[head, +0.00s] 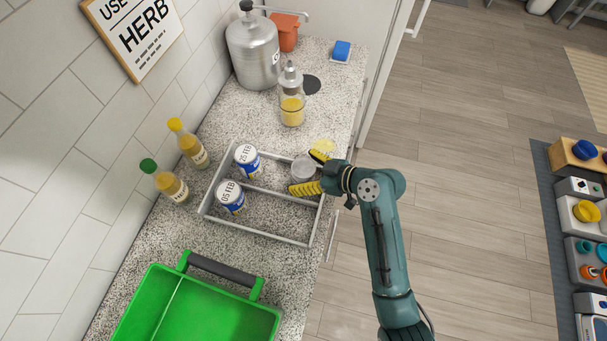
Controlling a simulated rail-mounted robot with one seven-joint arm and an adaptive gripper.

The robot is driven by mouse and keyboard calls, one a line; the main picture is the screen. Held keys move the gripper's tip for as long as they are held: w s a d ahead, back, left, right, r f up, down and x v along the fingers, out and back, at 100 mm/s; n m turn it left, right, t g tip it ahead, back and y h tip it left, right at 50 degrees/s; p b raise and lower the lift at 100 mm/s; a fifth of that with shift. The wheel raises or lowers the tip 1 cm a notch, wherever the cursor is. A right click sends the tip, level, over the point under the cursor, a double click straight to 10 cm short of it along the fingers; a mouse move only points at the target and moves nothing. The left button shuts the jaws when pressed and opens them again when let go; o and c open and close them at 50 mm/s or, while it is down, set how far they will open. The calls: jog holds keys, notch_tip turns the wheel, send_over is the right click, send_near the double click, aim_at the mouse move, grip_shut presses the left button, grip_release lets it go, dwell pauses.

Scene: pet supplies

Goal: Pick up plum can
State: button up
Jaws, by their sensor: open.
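A grey wire-like rack (258,236) on the speckled counter holds two blue-and-white cans with dates on their lids: one at the back (247,160) and one in front (231,197). A small pale grey round container (302,170) stands at the rack's right end; its side is mostly hidden. No plum colour shows on any of them, so I cannot tell which is the plum can. My gripper (313,170) has yellow fingers. It is open at the rack's right end, one finger on either side of the pale container in the picture; contact is unclear.
Two yellow bottles (171,186) (188,145) stand left of the rack by the tiled wall. A glass dispenser (291,103) and a metal tank (254,50) stand behind. A green crate (200,309) is in front. Bare counter lies between rack and crate.

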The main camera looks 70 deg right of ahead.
jog(key=shift+r, duration=0.1)
jog(key=c, duration=1.4)
